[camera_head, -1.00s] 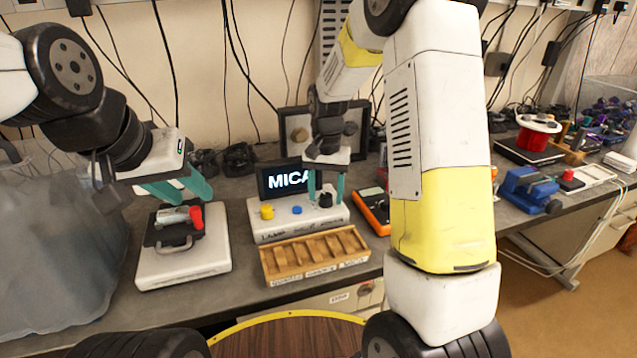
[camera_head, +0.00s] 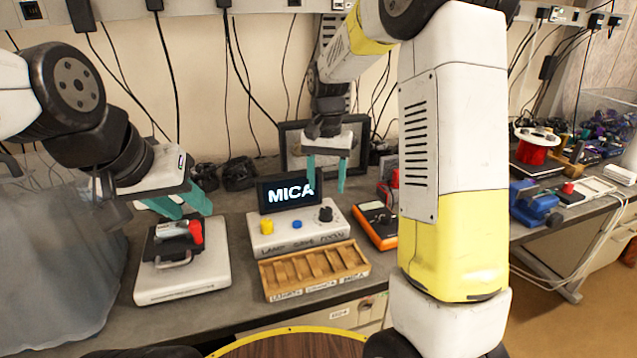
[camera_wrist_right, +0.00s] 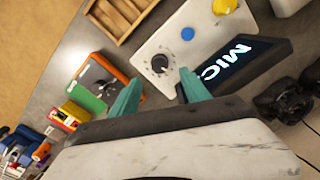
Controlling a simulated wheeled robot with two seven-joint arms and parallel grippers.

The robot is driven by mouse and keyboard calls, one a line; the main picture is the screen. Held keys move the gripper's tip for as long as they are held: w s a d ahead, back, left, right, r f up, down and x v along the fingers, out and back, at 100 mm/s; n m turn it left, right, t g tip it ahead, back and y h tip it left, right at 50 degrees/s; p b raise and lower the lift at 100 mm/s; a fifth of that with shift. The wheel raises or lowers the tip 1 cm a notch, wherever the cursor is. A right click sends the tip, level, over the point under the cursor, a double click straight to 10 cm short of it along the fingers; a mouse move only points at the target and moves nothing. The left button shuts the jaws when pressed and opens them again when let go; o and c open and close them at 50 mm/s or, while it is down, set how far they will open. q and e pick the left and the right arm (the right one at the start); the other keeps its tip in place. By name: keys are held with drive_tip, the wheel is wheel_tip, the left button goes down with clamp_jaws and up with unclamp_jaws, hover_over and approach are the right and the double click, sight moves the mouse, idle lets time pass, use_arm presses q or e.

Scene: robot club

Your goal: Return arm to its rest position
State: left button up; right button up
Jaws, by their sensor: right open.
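My right gripper (camera_head: 326,176) is raised above the back of the bench, behind and above the lamp box (camera_head: 300,236). Its teal fingers are apart and empty, and they also show in the right wrist view (camera_wrist_right: 156,92). The box carries a yellow knob, a blue button and a black knob (camera_head: 326,214); its small screen (camera_head: 289,192) reads "MICA". My left gripper (camera_head: 184,206) hangs over the white device (camera_head: 183,278) at the left, its teal fingers apart. A grey and red tool (camera_head: 181,232) lies on that device below the fingers. I see nothing between the left fingers.
A wooden slotted tray (camera_head: 314,270) stands in front of the lamp box. An orange multimeter (camera_head: 376,224) is to its right. A blue vise (camera_head: 535,202) and red spool (camera_head: 537,146) are further right.

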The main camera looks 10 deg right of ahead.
drive_tip(key=shift+r, duration=0.1)
drive_tip(key=shift+s+d+r, duration=0.1)
drive_tip(key=shift+s+r, duration=0.1)
drive_tip(key=shift+r, duration=0.1)
drive_tip(key=s+d+r+n+t+y, duration=0.1)
drive_tip(key=s+r, duration=0.4)
drive_tip(key=s, duration=0.6)
drive_tip(key=s+d+r+n+t+y, duration=0.1)
drive_tip(key=s+r+n+t, duration=0.2)
drive_tip(key=s, duration=0.8)
wheel_tip(320, 180, up, 2)
drive_tip(key=shift+s+d+r+t, duration=0.15)
drive_tip(key=shift+s+d+t, duration=0.2)
drive_tip(key=shift+t, duration=0.75)
